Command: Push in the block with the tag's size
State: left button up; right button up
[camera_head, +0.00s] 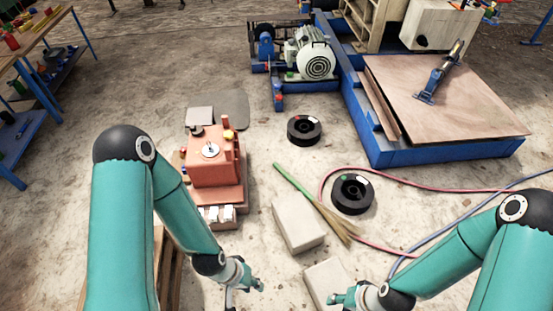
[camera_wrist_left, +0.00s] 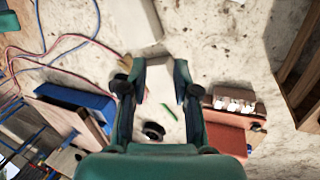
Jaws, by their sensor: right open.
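The red-orange machine (camera_head: 212,170) stands left of centre, with small white blocks (camera_head: 215,214) in a row at its near end. These blocks also show at the right of the left wrist view (camera_wrist_left: 234,103). I cannot read a tag or a size on anything. My left gripper (camera_head: 247,292) hangs to the lower right of the machine, apart from the white blocks. In the left wrist view its two fingers (camera_wrist_left: 165,68) are spread with nothing held between them. My right gripper (camera_head: 340,300) is open at the lower edge, by a pale block; its fingertips are small and partly unclear.
Two pale concrete blocks (camera_head: 298,222) lie on the floor. A broom (camera_head: 310,200), two black reels (camera_head: 304,130) and red and blue hoses (camera_head: 430,187) lie around them. A blue-framed platform (camera_head: 440,155) stands at the right, a workbench (camera_head: 40,40) at the left.

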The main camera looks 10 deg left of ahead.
aim_at(228, 215)
jog(key=u, duration=0.2)
jog(key=k, duration=0.5)
jog(key=u, duration=0.3)
jog(key=i, duration=0.15)
jog(key=z, duration=2.1)
jog(key=k, duration=1.05)
jog(key=u, duration=1.1)
jog(key=i, duration=0.9)
jog(key=z, duration=0.25)
